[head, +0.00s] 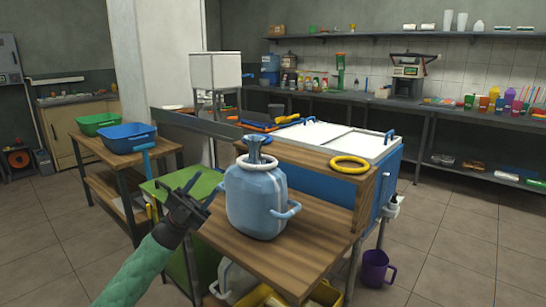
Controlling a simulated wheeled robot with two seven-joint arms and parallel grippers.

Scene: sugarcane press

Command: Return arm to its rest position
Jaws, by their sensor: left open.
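My left gripper (190,200) is at the end of a green-sleeved arm that comes in from the lower left. It is open and empty, over the green lid area and just left of a blue jug (256,200). A gap shows between the gripper and the jug. The blue jug stands upright on a wooden table (300,260), with handles at its sides and a narrow neck. My right gripper is not in the picture.
A wooden shelf table at left holds a green basin (97,123) and a blue basin (125,138). A yellow ring (351,164) lies on the raised ledge. A purple mug (376,268) is below. Floor at right is clear.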

